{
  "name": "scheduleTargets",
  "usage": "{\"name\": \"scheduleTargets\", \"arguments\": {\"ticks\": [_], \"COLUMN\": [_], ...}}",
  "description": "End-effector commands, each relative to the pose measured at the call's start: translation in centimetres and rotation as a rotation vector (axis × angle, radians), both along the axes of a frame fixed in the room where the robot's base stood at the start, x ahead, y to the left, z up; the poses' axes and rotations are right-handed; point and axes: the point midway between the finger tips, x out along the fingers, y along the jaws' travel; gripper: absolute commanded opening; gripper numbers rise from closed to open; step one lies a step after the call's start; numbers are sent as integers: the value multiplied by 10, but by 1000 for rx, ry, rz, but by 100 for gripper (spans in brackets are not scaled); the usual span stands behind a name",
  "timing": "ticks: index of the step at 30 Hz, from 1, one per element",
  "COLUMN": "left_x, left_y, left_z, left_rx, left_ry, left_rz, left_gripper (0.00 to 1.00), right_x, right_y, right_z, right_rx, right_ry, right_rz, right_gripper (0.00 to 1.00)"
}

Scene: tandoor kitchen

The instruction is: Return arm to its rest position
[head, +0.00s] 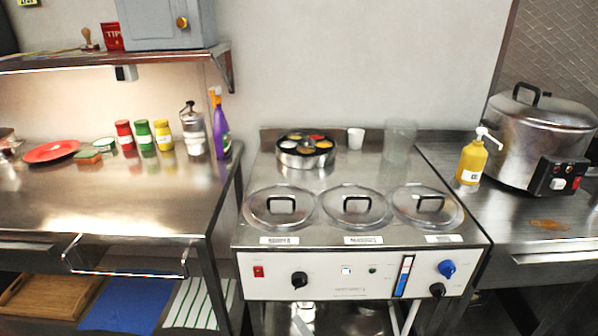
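Neither of my arms shows in the head view, and no gripper is visible. The task names no object apart from the arm. In front of me stands a steel bain-marie unit (245,229) with three round lidded wells, each lid with a black handle: a left lid (265,211), a middle lid (343,212) and a right lid (414,211). All three lids lie in place. Its white front panel (330,276) carries knobs and switches.
A round spice tin (305,160) and white cup (356,138) stand behind the lids. The left counter (120,215) holds a red plate (51,151), jars and a purple bottle (220,130). The right counter (500,213) holds a yellow pump bottle (471,162) and large cooker (530,135).

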Motion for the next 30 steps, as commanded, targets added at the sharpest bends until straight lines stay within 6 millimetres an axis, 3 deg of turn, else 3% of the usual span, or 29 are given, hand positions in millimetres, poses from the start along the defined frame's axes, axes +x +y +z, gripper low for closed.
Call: {"name": "scheduleTargets", "arguments": {"ticks": [3,6,13,15,27,30], "left_x": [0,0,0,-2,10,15], "left_y": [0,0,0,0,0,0], "left_z": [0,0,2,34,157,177], "left_rx": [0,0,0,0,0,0], "left_ry": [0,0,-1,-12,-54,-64], "left_rz": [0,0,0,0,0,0], "left_gripper": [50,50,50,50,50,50], "right_x": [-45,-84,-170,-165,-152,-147], "right_y": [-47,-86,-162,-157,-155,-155], "right_z": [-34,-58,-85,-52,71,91], "right_rx": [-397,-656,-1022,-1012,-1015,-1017], "right_ry": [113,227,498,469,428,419], "right_rz": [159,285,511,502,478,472], "right_gripper": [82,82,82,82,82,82]}}
